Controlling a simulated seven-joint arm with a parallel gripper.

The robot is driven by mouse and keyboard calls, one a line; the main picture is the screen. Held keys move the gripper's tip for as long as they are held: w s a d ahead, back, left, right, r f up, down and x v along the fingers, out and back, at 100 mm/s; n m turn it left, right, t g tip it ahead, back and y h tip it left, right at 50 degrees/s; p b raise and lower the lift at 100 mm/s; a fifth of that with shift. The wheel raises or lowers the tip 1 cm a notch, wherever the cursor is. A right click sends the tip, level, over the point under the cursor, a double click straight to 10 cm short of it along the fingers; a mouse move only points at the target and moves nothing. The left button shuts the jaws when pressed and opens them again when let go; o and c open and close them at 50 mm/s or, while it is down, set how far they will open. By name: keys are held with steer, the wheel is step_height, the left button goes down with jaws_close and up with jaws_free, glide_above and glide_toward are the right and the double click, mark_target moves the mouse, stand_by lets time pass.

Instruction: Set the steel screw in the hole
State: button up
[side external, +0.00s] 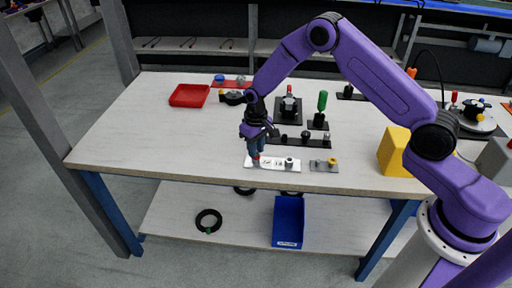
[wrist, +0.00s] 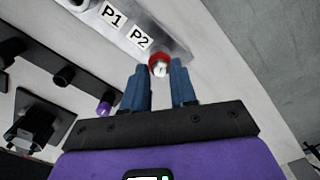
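My gripper (side external: 256,153) points down over the left end of the white plate (side external: 249,164). In the wrist view, its two blue fingers (wrist: 159,75) stand apart, on either side of a small red ring with a pale, steel-looking centre (wrist: 159,68). The ring lies at the fingertips by the P2 label; I cannot tell whether the fingers touch it, or whether its centre is the screw or a hole. A steel cylindrical piece (side external: 289,162) stands on the plate's other end, beyond the P1 label. A small grey plate (side external: 323,168) on the right carries a steel piece and a yellow-topped one.
A dark strip with several knobs (side external: 300,142) lies just behind the white plate. A green-handled piece (side external: 322,102) and a black fixture (side external: 289,106) stand further back. A yellow block (side external: 394,152) is at the right. A red tray (side external: 189,96) is at the back left; the table's left front is clear.

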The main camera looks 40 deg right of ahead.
steer(key=o, duration=0.5)
steer(key=shift+r, duration=0.1)
step_height(320, 180, up, 17)
steer(key=shift+r, duration=0.15)
stand_by(0.4)
steer(key=s+a+r+n, duration=0.2)
steer(key=s+r+n, duration=0.1)
steer(key=s, duration=0.6)
steer(key=s+a+r+n, duration=0.2)
steer(key=s, duration=0.6)
steer(key=s+d+n, duration=0.3)
steer(key=s, duration=0.8)
steer(key=s+d+n, duration=0.3)
steer(key=s+d, duration=0.1)
steer(key=s, duration=0.6)
steer(key=shift+s+f, duration=0.25)
steer(key=shift+s, duration=0.15)
